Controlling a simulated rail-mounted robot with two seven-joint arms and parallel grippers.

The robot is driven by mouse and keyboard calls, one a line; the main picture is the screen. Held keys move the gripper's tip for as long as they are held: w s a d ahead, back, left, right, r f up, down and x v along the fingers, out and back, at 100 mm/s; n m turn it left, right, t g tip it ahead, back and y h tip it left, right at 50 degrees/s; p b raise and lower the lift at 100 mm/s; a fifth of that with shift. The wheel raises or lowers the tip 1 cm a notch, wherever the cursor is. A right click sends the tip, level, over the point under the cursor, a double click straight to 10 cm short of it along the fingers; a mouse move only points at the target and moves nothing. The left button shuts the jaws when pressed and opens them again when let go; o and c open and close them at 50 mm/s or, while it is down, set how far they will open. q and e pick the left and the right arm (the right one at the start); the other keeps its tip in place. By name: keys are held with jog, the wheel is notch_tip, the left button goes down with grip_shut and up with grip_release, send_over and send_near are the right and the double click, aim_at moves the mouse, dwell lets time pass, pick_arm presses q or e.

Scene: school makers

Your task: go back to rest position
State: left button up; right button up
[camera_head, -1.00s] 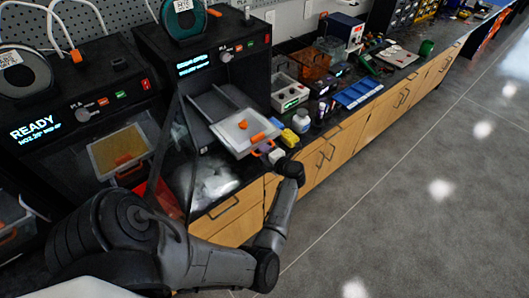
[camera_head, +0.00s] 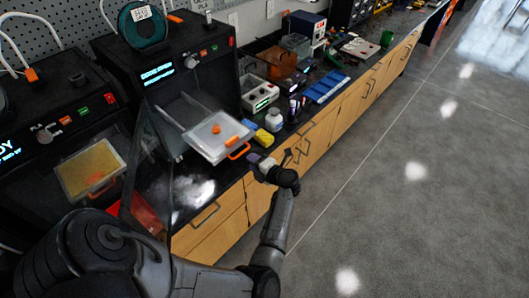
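My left arm comes in from the lower left, and its forearm rises past the front of the cabinets. My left gripper (camera_head: 286,157) is at the far end, small and dark, in front of the counter edge. Its fingers are too small and dark to tell open from shut, and I see nothing clearly held. My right gripper is not in view. Near the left gripper, to its left, a pale tray (camera_head: 207,148) with an orange handle sticks out of an open black 3D printer (camera_head: 172,57). Small orange pieces (camera_head: 232,141) lie on the tray.
A second printer (camera_head: 62,120) with a yellowish plate stands at the left. A yellow block (camera_head: 263,137), a white bottle (camera_head: 274,120) and a blue tray (camera_head: 328,86) are on the counter. Wooden cabinets (camera_head: 325,128) line its front. The grey floor (camera_head: 420,200) to the right is clear.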

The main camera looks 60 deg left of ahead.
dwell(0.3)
pick_arm(q)
jog(key=w+r+m+t+y, duration=0.5)
jog(key=r+m+t, duration=0.55)
jog(key=t, duration=0.25)
jog(key=w+d+f+m+t+h, duration=0.1)
jog(key=w+d+m+t+h, duration=0.1)
jog(key=d+m+t+h, duration=1.2)
jog(key=s+d+f+m+g+h, duration=0.8)
jog(key=d+m+g, duration=0.2)
jog(key=d+m, duration=0.25)
jog(key=s+d+f+m+g+y, duration=0.15)
jog(key=s+g, duration=0.25)
jog(key=s, duration=0.5)
jog(key=s+d+f+m+g, duration=0.3)
jog(key=s+g, duration=0.2)
jog(key=s, duration=0.5)
notch_tip(320, 180, up, 31)
jog(key=p, duration=3.1)
jog(key=shift+w+a+r, duration=0.15)
